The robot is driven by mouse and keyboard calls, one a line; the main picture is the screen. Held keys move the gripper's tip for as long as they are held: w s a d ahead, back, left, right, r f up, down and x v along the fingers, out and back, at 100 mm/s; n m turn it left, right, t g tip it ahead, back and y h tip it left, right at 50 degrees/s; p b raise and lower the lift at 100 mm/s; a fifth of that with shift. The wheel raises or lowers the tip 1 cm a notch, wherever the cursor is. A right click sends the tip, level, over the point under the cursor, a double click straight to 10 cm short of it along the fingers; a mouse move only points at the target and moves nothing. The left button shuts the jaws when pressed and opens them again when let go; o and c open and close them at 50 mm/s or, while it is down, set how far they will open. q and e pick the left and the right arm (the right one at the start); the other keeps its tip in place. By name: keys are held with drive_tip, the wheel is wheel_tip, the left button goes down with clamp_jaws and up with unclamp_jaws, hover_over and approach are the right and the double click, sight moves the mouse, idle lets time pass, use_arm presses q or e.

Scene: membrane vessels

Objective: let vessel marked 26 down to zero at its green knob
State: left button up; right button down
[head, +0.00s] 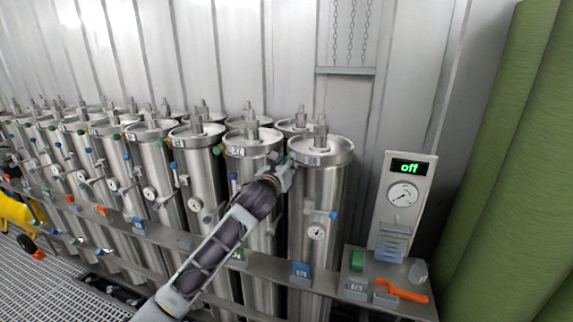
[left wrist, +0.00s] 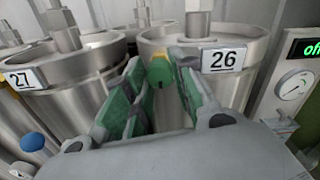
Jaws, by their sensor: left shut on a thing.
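The vessel marked 26 (head: 316,195) is a tall steel cylinder at the right end of the front row, its number plate on the rim. In the left wrist view its plate (left wrist: 223,59) reads clearly, and a green knob (left wrist: 160,72) with a yellow part behind it sits left of the plate. My left gripper (head: 285,172) is at the upper left side of this vessel. In the left wrist view its green-padded fingers (left wrist: 160,84) are closed on the green knob. In the head view the knob is hidden by the gripper. My right gripper is not in view.
Vessel 27 (head: 253,142) stands close on the left, with more vessels beyond. A small gauge (head: 316,232) and blue knob (head: 333,215) are on vessel 26's front. At right, a panel (head: 407,167) reads "off" above a dial; an orange-handled tool (head: 402,291) lies on the shelf.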

use_arm(q)
drive_tip(key=shift+n+p, duration=0.35)
drive_tip(key=shift+n, duration=0.15)
drive_tip(key=shift+n+p, duration=3.05)
drive_tip(key=shift+n, duration=7.25)
